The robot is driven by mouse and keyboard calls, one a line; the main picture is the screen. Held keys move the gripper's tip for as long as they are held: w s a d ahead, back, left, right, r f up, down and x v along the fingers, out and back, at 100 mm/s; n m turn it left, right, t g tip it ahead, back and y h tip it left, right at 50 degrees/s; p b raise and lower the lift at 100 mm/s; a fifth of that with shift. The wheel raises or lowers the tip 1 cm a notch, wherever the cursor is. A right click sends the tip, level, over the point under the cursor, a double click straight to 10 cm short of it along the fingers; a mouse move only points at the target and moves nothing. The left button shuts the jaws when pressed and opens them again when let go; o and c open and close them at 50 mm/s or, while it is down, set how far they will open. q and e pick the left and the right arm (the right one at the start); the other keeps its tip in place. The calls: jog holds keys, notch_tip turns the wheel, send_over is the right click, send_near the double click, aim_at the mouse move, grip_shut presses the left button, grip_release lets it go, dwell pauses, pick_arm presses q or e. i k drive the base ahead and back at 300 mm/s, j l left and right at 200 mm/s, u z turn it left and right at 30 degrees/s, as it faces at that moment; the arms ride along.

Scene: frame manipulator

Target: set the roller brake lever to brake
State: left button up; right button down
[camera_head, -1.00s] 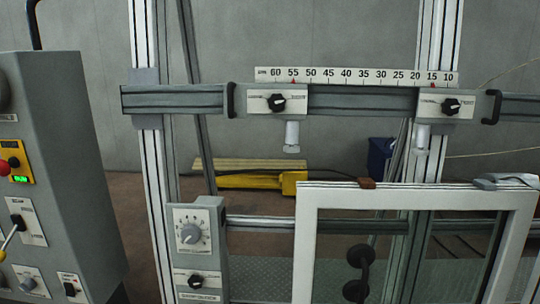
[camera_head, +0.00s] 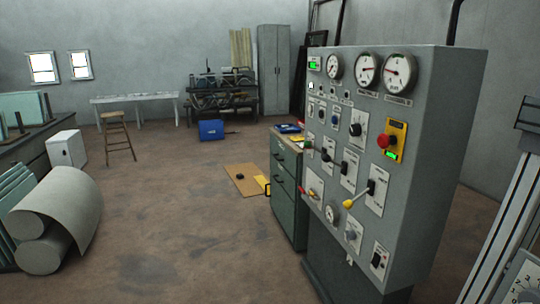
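The grey control cabinet (camera_head: 425,130) stands right of centre, its panel facing left. A lever with a yellow knob (camera_head: 348,204) sits on a white plate at mid-height; its shaft slants from upper right down to the knob at lower left. A lever with a red handle (camera_head: 310,193) is further left on the panel. Black-handled switches (camera_head: 345,167) sit above them. The labels are too small to read, so I cannot tell which lever is the roller brake. Neither of my grippers is in view.
A green drawer cabinet (camera_head: 287,190) stands left of the control cabinet. A red button (camera_head: 384,141) sits on a yellow plate. A metal frame post (camera_head: 500,230) is at the right edge. Large rolls (camera_head: 50,225) lie at left. The floor between is mostly clear.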

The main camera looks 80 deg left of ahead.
aim_at(326, 158)
jog(key=u, duration=2.05)
